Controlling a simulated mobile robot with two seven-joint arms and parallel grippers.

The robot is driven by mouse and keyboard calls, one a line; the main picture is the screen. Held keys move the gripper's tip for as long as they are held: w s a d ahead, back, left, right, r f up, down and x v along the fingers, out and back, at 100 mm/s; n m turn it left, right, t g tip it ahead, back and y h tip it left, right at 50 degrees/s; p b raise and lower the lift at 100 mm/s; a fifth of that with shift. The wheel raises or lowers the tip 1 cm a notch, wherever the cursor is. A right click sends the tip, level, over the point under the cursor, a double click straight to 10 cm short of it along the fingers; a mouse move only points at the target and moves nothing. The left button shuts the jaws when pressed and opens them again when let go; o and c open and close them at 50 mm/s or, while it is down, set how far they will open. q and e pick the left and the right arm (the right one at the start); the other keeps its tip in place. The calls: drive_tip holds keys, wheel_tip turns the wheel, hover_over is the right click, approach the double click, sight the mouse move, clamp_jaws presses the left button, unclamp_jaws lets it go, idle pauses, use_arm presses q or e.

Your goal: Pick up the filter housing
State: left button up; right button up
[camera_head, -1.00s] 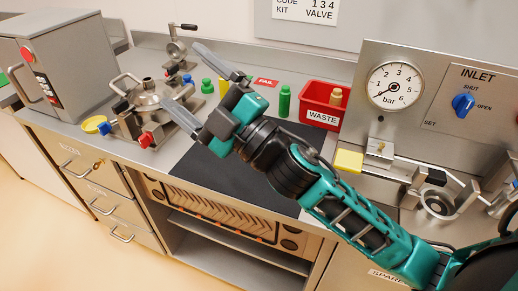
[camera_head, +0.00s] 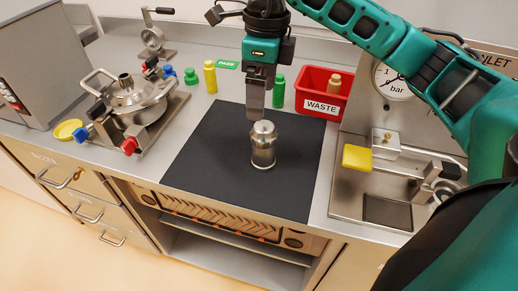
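The filter housing appears to be the silver metal cylinder with a domed cap (camera_head: 263,148), standing upright on the black mat (camera_head: 215,160). My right gripper (camera_head: 255,108) points down just above and behind the cylinder's top in the picture. Its fingers overlap from this side, so their opening cannot be told. No grip on the cylinder shows; whether a fingertip touches its cap is unclear. My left gripper is not in view.
Left stands a lidded metal vessel (camera_head: 133,98) with red and blue knobs. Behind the mat are a yellow bottle (camera_head: 210,77), green bottle (camera_head: 278,91) and red waste bin (camera_head: 310,82). A yellow block (camera_head: 357,158) sits right. The mat's front is clear.

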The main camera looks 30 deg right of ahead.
sight(264, 125)
drive_tip(key=shift+h, duration=0.3)
drive_tip(key=f, duration=0.3)
drive_tip(key=d+f, duration=0.1)
drive_tip(key=f, duration=0.2)
drive_tip(key=shift+d+f, duration=0.15)
drive_tip(key=shift+f, duration=0.2)
drive_tip(key=shift+w+f, duration=0.15)
drive_tip(key=shift+f, duration=1.3)
drive_tip(key=shift+w+f, duration=0.15)
drive_tip(key=shift+f, duration=1.3)
drive_tip(key=shift+c, duration=0.4)
drive_tip(key=shift+r, duration=0.1)
clamp_jaws()
